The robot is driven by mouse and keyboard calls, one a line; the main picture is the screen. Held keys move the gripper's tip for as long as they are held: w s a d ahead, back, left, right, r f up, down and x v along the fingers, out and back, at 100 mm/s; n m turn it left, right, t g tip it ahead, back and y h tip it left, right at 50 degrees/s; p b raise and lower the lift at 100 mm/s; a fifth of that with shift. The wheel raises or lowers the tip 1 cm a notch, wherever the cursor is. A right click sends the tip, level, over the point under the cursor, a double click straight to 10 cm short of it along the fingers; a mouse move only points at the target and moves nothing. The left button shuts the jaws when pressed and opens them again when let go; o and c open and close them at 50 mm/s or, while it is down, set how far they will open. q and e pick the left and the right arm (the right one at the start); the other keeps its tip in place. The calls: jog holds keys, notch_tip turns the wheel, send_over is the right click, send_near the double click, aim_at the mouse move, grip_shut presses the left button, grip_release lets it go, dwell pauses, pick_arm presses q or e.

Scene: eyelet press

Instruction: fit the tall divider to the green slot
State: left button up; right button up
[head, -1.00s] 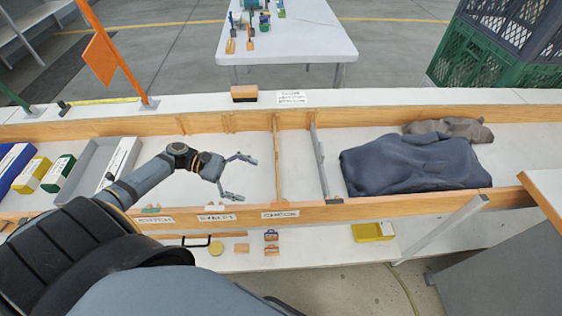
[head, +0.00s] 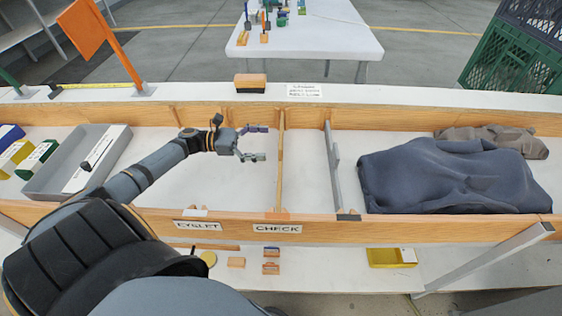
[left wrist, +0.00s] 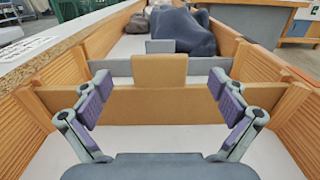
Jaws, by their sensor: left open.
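A wooden divider (head: 281,165) stands upright across the long trough, near the CHECK label. In the left wrist view the wooden divider (left wrist: 158,71) has a raised middle tab. A grey divider (head: 333,165) stands further right; it also shows behind the wooden one in the left wrist view (left wrist: 120,67). I cannot tell for sure which is the tall one. My left gripper (head: 266,142) is open, just left of the wooden divider; its purple-padded fingers (left wrist: 160,98) are spread to either side of the tab, not closed on it. I see no green slot marker. My right gripper is not in view.
A dark blue cloth heap (head: 450,175) fills the trough's right part. A grey tray (head: 75,160) and several boxes lie at its left. The trough's wooden front wall (head: 340,228) and back wall bound the space. The floor around my gripper is clear.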

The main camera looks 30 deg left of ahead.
aim_at(281, 140)
pick_arm(q)
jog(key=b+x, duration=0.1)
jog(key=x, duration=0.4)
jog(key=shift+w+d, duration=0.1)
jog(key=c, duration=1.9)
